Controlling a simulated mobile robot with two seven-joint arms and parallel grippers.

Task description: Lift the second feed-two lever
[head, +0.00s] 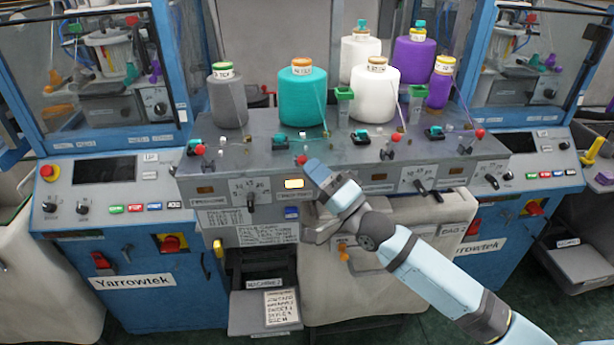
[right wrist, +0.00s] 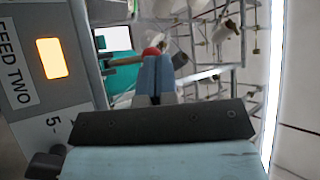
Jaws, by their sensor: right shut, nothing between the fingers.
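The feed-two lever with its red ball knob (head: 301,160) stands at the front of the grey feed box (head: 345,150), in front of the teal yarn cone (head: 303,97). In the right wrist view its brown rod (right wrist: 126,61) runs to the red knob (right wrist: 151,50). My right gripper (head: 311,167) is shut and empty, with its blue fingertips (right wrist: 157,66) right at the knob and partly covering it. I cannot tell whether they touch. A lit lamp (head: 294,184) is below the lever; in the wrist view it glows orange (right wrist: 52,58) beside the FEED TWO label (right wrist: 16,75). My left gripper is out of view.
Other red-knobbed levers stand to the left (head: 200,149) and right (head: 480,133) on the same box. A black dial handle (head: 250,202) is below left. Grey, white and purple cones stand behind. A blue button (head: 292,213) is under the lamp.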

